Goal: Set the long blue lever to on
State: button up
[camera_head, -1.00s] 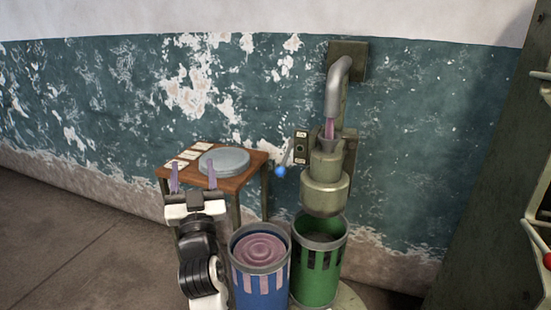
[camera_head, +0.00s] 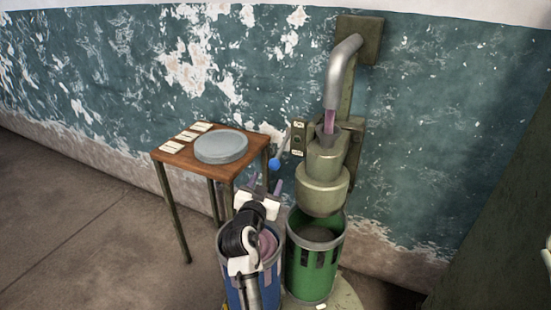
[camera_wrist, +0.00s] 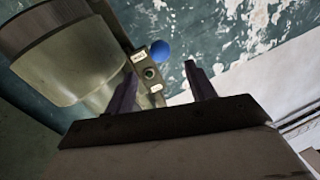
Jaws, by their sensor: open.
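The long lever is a thin rod with a blue ball knob (camera_head: 274,165) in the head view, mounted at a small labelled plate (camera_head: 298,138) left of the grey-green dispenser. The knob hangs down and to the left of the plate. My gripper (camera_head: 266,187) is open and empty, just below the knob and apart from it. In the wrist view the blue knob (camera_wrist: 160,50) shows beyond and between the two purple-grey fingers of my gripper (camera_wrist: 160,82). The plate (camera_wrist: 148,72) carries white labels that are too small to read. The rod is mostly hidden there.
The dispenser (camera_head: 322,185) stands over a green bin (camera_head: 312,270). A blue bin (camera_head: 233,290) with pinkish contents is below my arm. A wooden table (camera_head: 172,160) with a grey round lid (camera_head: 221,147) and paper cards is at left. Open floor lies front left.

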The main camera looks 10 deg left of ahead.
aim_at(276, 160)
jog(key=w+p, duration=0.2)
jog(key=w, duration=0.9)
jog(key=shift+w, duration=0.35)
jog(key=shift+c, duration=0.4)
grip_shut()
